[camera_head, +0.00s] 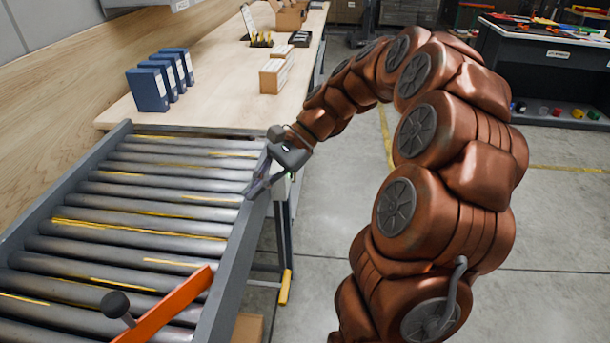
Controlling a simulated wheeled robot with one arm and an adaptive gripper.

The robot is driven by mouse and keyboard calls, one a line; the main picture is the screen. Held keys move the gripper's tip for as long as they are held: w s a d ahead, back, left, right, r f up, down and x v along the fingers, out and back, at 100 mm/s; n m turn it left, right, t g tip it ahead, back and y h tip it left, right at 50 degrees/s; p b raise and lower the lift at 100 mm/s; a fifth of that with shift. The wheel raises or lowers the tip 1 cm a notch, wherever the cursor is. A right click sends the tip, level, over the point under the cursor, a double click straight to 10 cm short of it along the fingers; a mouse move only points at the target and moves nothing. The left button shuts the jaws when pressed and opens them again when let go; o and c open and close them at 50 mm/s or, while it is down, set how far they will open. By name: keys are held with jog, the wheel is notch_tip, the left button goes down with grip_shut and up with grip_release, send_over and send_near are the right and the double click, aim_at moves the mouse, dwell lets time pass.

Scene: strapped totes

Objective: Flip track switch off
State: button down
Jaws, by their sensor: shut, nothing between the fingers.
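My gripper (262,184) is shut and empty at the right rail of the roller track (232,268), near its far end. The track has grey rollers with yellow streaks between two grey side rails. Its switch cannot be made out. A small pale part with a green spot (294,177) shows just right of the gripper, on the outer side of the rail; the gripper and wrist hide much of that spot. I cannot tell whether the fingers touch the rail or anything on it.
An orange bar (168,308) with a black knob (115,303) crosses the near end of the track. Behind the track, a wooden table (215,92) holds blue binders (148,90) and cardboard boxes (273,76). A dark workbench (545,58) stands far right. The floor (560,230) at right is clear.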

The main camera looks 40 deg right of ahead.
jog(key=w+d+f+m+t+b, duration=0.1)
jog(key=d+f+m+t+b, duration=0.1)
jog(key=d, duration=0.8)
jog(key=w+d+f+m+t+y+b, duration=0.1)
jog(key=d+f+m+t, duration=0.3)
jog(key=d, duration=0.7)
jog(key=w+d+f+m+t+b, duration=0.2)
jog(key=d+f+m+t+b, duration=0.1)
jog(key=d, duration=0.7)
notch_tip(320, 180, down, 2)
jog(key=m+t, duration=0.1)
jog(key=m, duration=0.2)
jog(key=shift+d+m, duration=0.3)
jog(key=shift+m, duration=0.1)
jog(key=r+b+x, duration=0.1)
jog(key=x, duration=1.3)
jog(key=shift+a+r, duration=0.15)
jog(key=shift+r, duration=0.05)
jog(key=shift+r, duration=0.1)
